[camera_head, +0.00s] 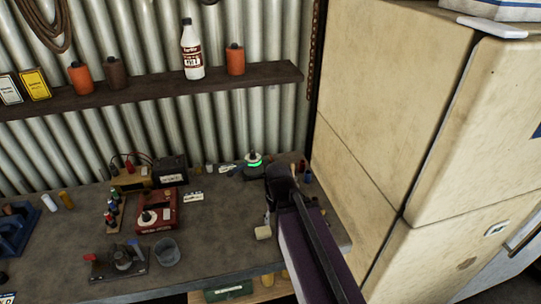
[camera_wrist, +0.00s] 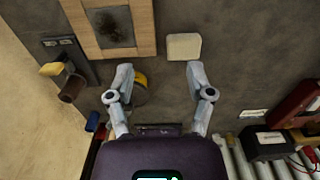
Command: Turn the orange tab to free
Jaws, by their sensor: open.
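My gripper (camera_wrist: 159,72) is open and empty above the bench top (camera_wrist: 225,60), its two grey fingers spread apart in the wrist view. A small yellow-orange tab (camera_wrist: 51,69) shows left of the fingers, beside a dark plate (camera_wrist: 68,50) and a brown cylinder (camera_wrist: 72,88). A round dark thing with a yellow edge (camera_wrist: 140,79) lies partly behind the left finger. I cannot tell for sure which of these is the task's orange tab. In the head view my arm hides this part of the bench.
A cream block (camera_wrist: 184,46) and a wooden board with a dark patch (camera_wrist: 112,27) lie just beyond the fingers. A tall beige cabinet (camera_head: 385,110) bounds the right.

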